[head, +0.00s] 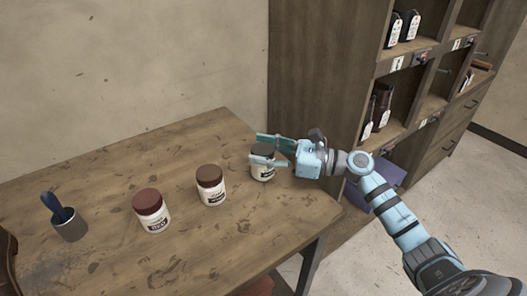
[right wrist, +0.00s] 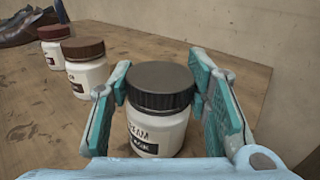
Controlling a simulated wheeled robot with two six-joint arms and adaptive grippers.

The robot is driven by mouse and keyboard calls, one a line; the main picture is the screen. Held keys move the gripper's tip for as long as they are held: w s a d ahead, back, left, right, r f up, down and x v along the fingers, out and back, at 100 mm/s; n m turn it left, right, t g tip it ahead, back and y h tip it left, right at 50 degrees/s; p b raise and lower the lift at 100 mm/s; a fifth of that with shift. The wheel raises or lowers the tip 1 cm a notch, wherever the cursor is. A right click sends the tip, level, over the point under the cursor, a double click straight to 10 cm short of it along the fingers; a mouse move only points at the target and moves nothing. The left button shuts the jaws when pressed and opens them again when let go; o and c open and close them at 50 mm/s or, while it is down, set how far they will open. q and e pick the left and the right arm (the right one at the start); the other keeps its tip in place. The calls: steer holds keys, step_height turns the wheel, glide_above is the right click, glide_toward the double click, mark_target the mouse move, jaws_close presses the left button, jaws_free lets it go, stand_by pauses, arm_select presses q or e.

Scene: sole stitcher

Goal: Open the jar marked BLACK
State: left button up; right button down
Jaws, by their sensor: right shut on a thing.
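The jar with the black lid (right wrist: 162,90) stands upright on the wooden table, its white body (right wrist: 158,133) carrying a dark label whose word I cannot read for certain. Its lid is on. In the head view this jar (head: 262,172) is the rightmost of three, partly hidden by my right gripper. My right gripper (head: 270,150) reaches in from the right, with one teal finger on each side of the jar at lid height. In the right wrist view the gripper (right wrist: 165,90) is shut on it. My left gripper is not in view.
A brown-lidded jar (head: 211,186) and a red-lidded jar (head: 151,210) stand to the left on the table (head: 110,165). A grey cup with a dark-handled tool (head: 68,221) is at far left. A wooden shelf unit (head: 320,65) stands behind my right arm.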

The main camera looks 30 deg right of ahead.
steer(key=c, duration=0.9)
jaws_free()
steer(key=shift+o, duration=0.2)
steer(key=v, duration=0.6)
steer(key=shift+f, duration=0.1)
steer(key=v, duration=0.2)
steer(key=p+v, duration=0.1)
steer(key=v, duration=0.2)
steer(key=shift+s+d+r, duration=0.25)
steer(key=shift+s+r, duration=0.05)
steer(key=shift+s, duration=0.05)
steer(key=shift+d+f, duration=0.1)
